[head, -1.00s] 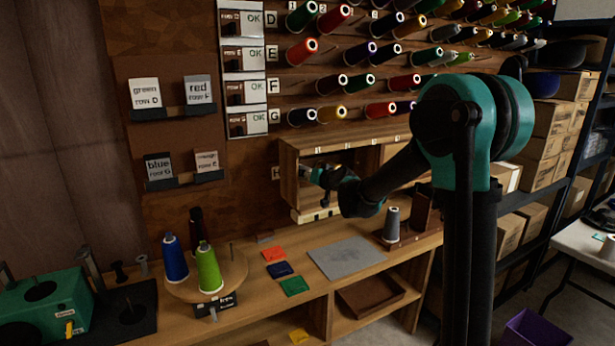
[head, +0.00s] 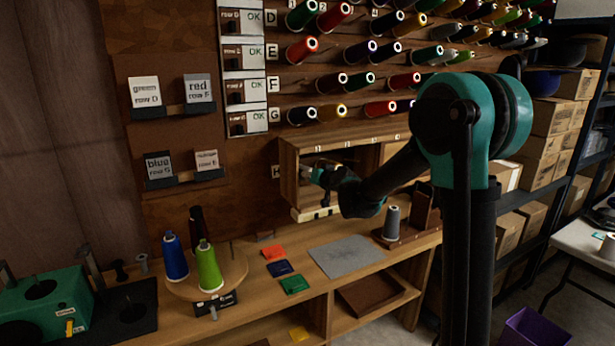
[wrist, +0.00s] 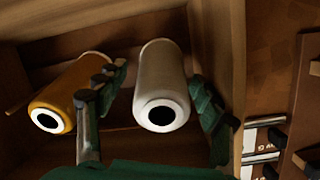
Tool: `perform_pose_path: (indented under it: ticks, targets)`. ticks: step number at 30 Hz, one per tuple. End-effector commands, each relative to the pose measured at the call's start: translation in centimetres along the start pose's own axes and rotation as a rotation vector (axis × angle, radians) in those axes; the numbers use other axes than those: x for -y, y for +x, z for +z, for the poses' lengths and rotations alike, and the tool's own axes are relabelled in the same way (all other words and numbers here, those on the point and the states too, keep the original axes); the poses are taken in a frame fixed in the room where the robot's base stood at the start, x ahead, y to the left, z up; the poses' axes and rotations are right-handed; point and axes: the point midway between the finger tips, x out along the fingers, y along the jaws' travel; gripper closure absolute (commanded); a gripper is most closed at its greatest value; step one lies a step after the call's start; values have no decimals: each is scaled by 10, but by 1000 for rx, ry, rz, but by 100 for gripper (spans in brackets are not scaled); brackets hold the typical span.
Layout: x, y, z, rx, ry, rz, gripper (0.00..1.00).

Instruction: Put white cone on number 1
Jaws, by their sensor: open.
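The white cone (wrist: 158,75) lies between the two fingers of my gripper (wrist: 159,85) in the wrist view, its round end with a dark hole facing the camera. The fingers are open on either side of it; a narrow gap shows on the right, and contact on the left cannot be told. In the head view my gripper (head: 320,178) reaches into the left compartment of a wooden wall box (head: 288,175), and the cone there is mostly hidden. Small number tags (head: 318,149) line the box's top edge, too small to read surely.
An orange cone (wrist: 70,95) lies close left of my gripper's left finger. The box's side wall (wrist: 222,60) is close on the right. Below, the bench holds a round stand (head: 232,268) with several cones, a grey mat (head: 345,256) and a grey cone (head: 392,222).

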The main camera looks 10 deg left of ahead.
Motion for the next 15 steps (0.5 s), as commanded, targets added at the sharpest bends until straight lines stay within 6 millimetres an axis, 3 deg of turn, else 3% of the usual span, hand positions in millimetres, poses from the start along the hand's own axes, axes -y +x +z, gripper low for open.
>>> perform_pose_path:
  ticks: [7, 15]
  targets:
    - [0, -9, 0, 0, 0, 0, 33]
    - [0, -54, 0, -1, 0, 1, 33]
